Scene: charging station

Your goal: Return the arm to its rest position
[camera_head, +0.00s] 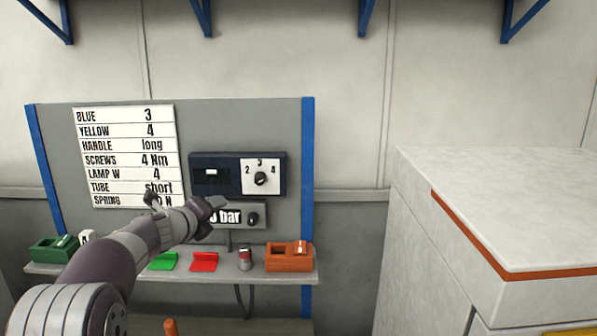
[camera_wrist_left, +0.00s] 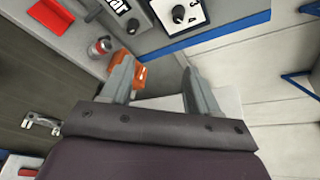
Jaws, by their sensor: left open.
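My left arm comes in from the lower left in the head view, in front of the charging station board. Its gripper (camera_head: 186,203) is in front of the lower part of the board and overlaps the bar gauge. In the left wrist view the left gripper (camera_wrist_left: 158,78) shows two fingers spread apart with nothing between them. An orange holder (camera_wrist_left: 141,76) is partly hidden behind one finger there. My right gripper is in neither view.
The grey board has a label sheet (camera_head: 125,155), a dial panel (camera_head: 222,174) and a bar gauge (camera_head: 255,208). The shelf below holds a green box (camera_head: 54,249), green and red pieces (camera_head: 204,262), a small can (camera_head: 245,258) and an orange holder (camera_head: 289,256). A white cabinet (camera_head: 510,200) stands at right.

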